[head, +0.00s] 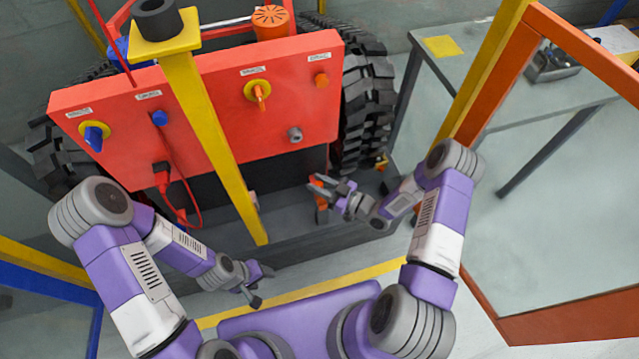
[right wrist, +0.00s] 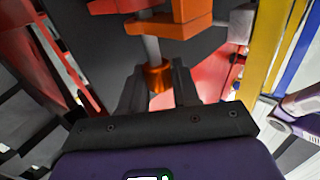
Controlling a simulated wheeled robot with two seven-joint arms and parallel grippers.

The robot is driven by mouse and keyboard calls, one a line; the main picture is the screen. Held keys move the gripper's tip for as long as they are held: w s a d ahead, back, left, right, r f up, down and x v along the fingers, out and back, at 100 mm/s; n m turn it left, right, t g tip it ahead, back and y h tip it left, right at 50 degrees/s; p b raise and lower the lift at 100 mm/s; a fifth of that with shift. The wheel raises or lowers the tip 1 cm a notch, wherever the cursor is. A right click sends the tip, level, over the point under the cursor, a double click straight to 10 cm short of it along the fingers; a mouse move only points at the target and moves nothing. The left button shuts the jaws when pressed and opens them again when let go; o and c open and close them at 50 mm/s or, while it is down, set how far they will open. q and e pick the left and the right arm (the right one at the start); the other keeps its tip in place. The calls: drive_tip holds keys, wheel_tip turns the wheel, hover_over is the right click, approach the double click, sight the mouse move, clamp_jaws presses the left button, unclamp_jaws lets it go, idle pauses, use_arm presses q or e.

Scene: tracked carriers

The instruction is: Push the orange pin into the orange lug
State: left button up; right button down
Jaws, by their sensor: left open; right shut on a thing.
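In the right wrist view, my right gripper (right wrist: 158,92) is shut on the orange collar-like head of the orange pin (right wrist: 158,76). The pin's grey shank points away from the gripper towards the orange lug (right wrist: 160,28), a bracket with flat orange plates. My left gripper (head: 258,284) is open and empty at lower centre.
The red panel (head: 205,110) carries several coloured knobs and a red cable. A yellow post (head: 210,130) stands in front of it. An orange and yellow frame and a grey table (head: 480,50) stand further right.

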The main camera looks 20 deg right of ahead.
drive_tip(key=shift+f, duration=1.55)
idle(0.9)
drive_tip(key=c, duration=0.7)
unclamp_jaws()
drive_tip(key=shift+c, duration=0.2)
drive_tip(key=p+v, duration=0.1)
drive_tip(key=v, duration=0.6)
drive_tip(key=shift+s+d+p, duration=0.2)
drive_tip(key=shift+s+p, duration=0.05)
drive_tip(key=shift+p, duration=0.1)
